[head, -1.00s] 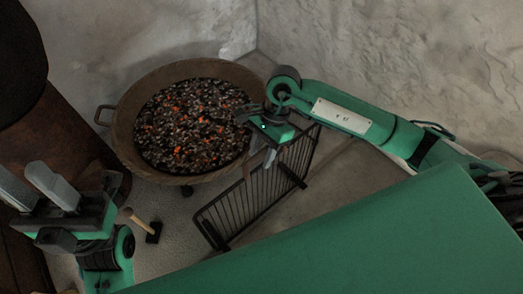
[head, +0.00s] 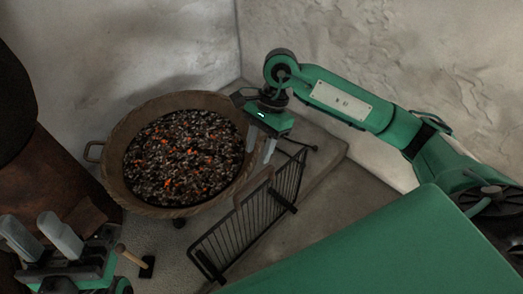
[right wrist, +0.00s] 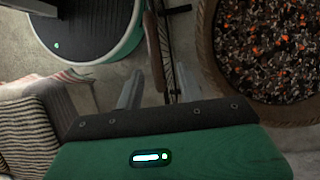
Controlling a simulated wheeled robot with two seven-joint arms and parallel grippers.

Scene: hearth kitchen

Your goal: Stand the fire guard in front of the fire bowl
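The fire guard (head: 245,225) is a black barred frame with a brown handle (head: 238,192). It stands on the floor at the front right of the fire bowl (head: 115,165), set at a slant. The bowl is wide and brown, full of dark coals with orange glints. My right gripper (head: 261,148) is open and empty above the guard, beside the bowl's right rim. In the right wrist view the guard (right wrist: 171,45) shows nearly edge-on, beyond and between the open fingers. My left gripper (head: 42,238) is open and empty at the lower left.
A mallet (head: 147,266) with a wooden handle is on the floor left of the guard. Rough walls meet behind the bowl. A dark brown piece of furniture (head: 50,175) is at the left. Striped fabric (right wrist: 20,130) shows in the right wrist view.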

